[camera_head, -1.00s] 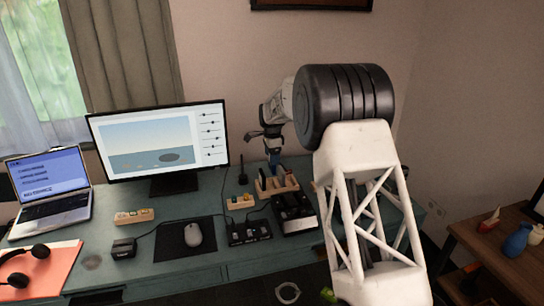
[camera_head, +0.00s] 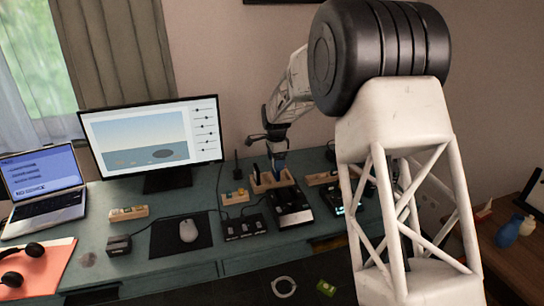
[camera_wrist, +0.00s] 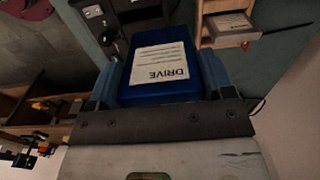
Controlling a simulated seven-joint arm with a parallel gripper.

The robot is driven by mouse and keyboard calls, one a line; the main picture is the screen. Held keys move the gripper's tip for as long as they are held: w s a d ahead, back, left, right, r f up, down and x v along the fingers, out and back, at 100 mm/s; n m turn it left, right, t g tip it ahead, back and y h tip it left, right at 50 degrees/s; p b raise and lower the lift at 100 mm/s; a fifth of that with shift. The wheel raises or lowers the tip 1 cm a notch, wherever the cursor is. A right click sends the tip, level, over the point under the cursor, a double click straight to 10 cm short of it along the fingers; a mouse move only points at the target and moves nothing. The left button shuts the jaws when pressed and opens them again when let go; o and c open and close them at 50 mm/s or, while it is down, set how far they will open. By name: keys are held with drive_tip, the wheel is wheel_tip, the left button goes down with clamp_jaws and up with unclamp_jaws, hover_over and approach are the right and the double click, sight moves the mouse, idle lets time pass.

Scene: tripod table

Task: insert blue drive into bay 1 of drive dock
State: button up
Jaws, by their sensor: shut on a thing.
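The blue drive (camera_wrist: 160,72), with a white DRIVE label, is held between the two blue fingers of my gripper (camera_wrist: 158,86) in the wrist view. Its far end points at the top of that view, toward a dark device (camera_wrist: 128,14). In the head view my gripper (camera_head: 278,160) is above the wooden rack (camera_head: 262,186), just behind a dark box that looks like the drive dock (camera_head: 290,207). The held drive is hard to separate from the blue fingers there.
A small switch box (camera_head: 243,228) and a mouse (camera_head: 188,231) on a dark mat lie left of the dock. Another dark device (camera_head: 336,198) stands to its right. The monitor (camera_head: 150,140) stands behind left.

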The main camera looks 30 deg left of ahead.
sight(279, 176)
drive_tip(key=shift+s+d+r, duration=0.15)
drive_tip(key=shift+s+d, duration=1.05)
drive_tip(key=shift+d, duration=0.05)
drive_tip(key=shift+f, duration=2.85)
drive_tip(key=shift+f, duration=2.55)
idle(0.6)
drive_tip(key=o, duration=1)
